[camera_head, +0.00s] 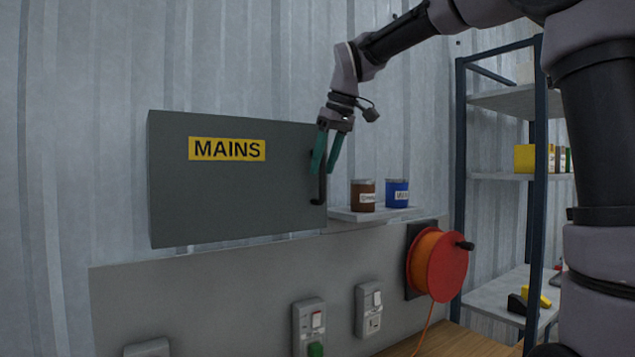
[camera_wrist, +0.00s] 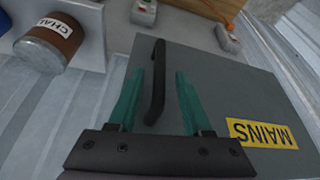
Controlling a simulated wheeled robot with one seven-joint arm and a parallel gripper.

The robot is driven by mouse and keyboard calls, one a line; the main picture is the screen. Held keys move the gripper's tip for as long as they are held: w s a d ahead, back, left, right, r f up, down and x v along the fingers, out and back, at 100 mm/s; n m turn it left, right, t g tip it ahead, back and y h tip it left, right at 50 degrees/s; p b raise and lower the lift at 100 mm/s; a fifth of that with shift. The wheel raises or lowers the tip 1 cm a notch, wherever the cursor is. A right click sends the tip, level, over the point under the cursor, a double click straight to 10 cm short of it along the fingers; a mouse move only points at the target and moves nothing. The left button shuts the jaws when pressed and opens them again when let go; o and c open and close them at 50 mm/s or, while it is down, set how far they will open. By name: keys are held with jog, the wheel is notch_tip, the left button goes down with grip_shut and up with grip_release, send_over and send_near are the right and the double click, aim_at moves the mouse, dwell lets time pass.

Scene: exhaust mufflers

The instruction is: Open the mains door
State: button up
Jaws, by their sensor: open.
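The mains box (camera_head: 235,195) is a dark grey cabinet with a yellow MAINS label (camera_head: 227,149), mounted on the corrugated wall. Its door looks shut. A black bar handle (camera_head: 319,188) runs upright along the door's right edge. My gripper (camera_head: 323,170) has green fingers pointing down at the upper part of the handle. In the wrist view the open fingers (camera_wrist: 155,95) stand either side of the black handle (camera_wrist: 157,85), with gaps visible on both sides. I cannot tell whether the handle lies fully at fingertip depth. The MAINS label also shows in the wrist view (camera_wrist: 262,133).
A brown tin (camera_head: 363,195) and a blue tin (camera_head: 396,193) stand on a small shelf (camera_head: 350,215) right of the box. Below are wall sockets (camera_head: 309,325) and a red-orange cable reel (camera_head: 438,264). A shelving rack (camera_head: 500,175) stands at the right.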

aim_at(320, 178)
jog(key=shift+x, duration=2.35)
grip_shut()
jog(key=shift+d, duration=0.1)
